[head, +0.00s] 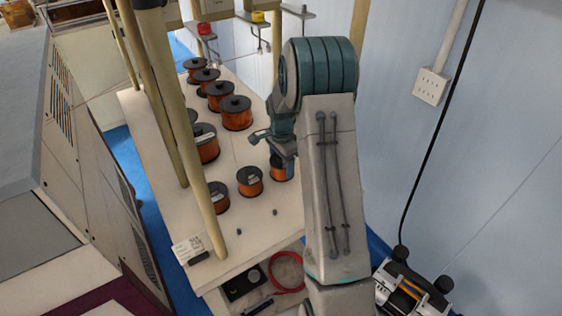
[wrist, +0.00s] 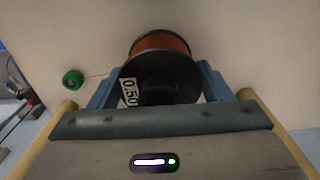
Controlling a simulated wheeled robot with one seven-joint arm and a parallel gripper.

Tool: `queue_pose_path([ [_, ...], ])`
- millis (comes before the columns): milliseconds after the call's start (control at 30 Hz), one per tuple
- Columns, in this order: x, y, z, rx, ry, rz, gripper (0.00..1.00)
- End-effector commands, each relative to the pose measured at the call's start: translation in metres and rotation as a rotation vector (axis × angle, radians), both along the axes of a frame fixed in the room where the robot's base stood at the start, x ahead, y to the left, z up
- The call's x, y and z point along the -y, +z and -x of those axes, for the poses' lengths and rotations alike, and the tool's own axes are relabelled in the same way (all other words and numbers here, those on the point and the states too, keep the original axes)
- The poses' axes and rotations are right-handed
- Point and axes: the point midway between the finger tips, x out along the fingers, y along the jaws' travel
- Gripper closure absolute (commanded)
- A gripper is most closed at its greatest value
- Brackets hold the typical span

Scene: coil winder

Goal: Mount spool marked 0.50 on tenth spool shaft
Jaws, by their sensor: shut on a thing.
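The spool marked 0.50 (wrist: 165,72) has black flanges and copper-orange wire; its white label shows on the near flange in the wrist view. My gripper (wrist: 158,80) is shut on it, with a blue finger on each side. In the head view my gripper (head: 283,152) is over the right side of the spool table, and the lower part of the spool (head: 280,174) shows under it, partly hidden by my arm. I cannot tell whether the spool touches the table. Two short bare shafts, one at the left (head: 239,231) and one at the right (head: 275,212), stand near the table's front.
Several copper spools (head: 236,113) stand in rows on the pale table (head: 160,160). Upright tan poles (head: 197,190) rise along its left side. A wall is at right; a shelf with a red cable (head: 290,285) is below.

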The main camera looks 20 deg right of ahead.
Motion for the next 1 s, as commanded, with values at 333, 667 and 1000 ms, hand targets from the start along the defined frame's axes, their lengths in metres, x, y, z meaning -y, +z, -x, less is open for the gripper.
queue_pose_path([
  [333, 0.0, -0.001, 0.0, -0.001, 0.0, 0.0, 0.02],
  [667, 0.001, 0.033, -0.001, 0.005, 0.0, 0.002, 0.02],
  [1000, 0.0, 0.108, -0.001, 0.005, 0.0, 0.001, 0.02],
])
